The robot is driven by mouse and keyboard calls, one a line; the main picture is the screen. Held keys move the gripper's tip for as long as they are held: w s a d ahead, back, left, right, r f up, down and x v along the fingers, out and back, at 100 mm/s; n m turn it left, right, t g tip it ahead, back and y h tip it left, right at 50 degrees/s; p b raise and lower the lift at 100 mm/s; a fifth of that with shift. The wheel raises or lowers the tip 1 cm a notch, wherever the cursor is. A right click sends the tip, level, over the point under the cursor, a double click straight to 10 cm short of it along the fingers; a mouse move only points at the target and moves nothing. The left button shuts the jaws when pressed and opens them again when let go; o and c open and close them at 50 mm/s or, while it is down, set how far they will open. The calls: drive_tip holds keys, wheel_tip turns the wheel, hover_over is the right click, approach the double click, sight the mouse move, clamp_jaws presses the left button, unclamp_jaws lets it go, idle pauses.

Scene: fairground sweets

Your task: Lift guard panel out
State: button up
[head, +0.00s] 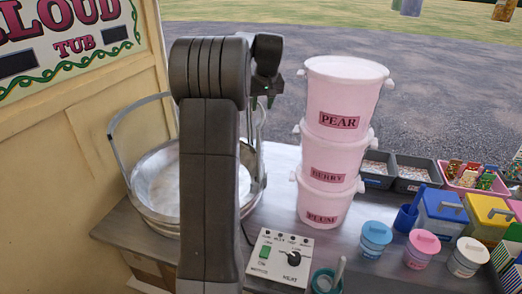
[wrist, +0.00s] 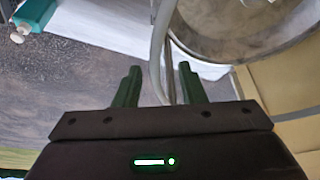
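A round metal bowl (head: 157,222) stands on the counter, with a curved metal-tube guard panel (head: 115,158) rising at its left. Another tube frame (head: 262,150) rises at the bowl's right side, partly hidden by my arm. My gripper (head: 263,101) is above that right frame, its green fingertips pointing down. In the wrist view, my gripper (wrist: 158,84) is open, and a bent metal tube (wrist: 157,50) passes between its two fingers. The tube looks closer to the left finger; I cannot tell whether it touches. The bowl (wrist: 235,58) shows at the upper right of that view.
Three stacked pink tubs (head: 340,125) stand close to the right of my arm. A control box (head: 279,258) sits in front of them. Several lidded jars (head: 374,242), dark trays (head: 415,178) and coloured boxes (head: 442,215) fill the right side. A signed wooden wall (head: 60,140) is at left.

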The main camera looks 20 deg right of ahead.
sight(263, 109)
drive_tip(key=x, duration=0.2)
drive_tip(key=p+x, duration=0.1)
drive_tip(key=x, duration=0.2)
drive_tip(key=shift+s+d+f, duration=0.2)
clamp_jaws()
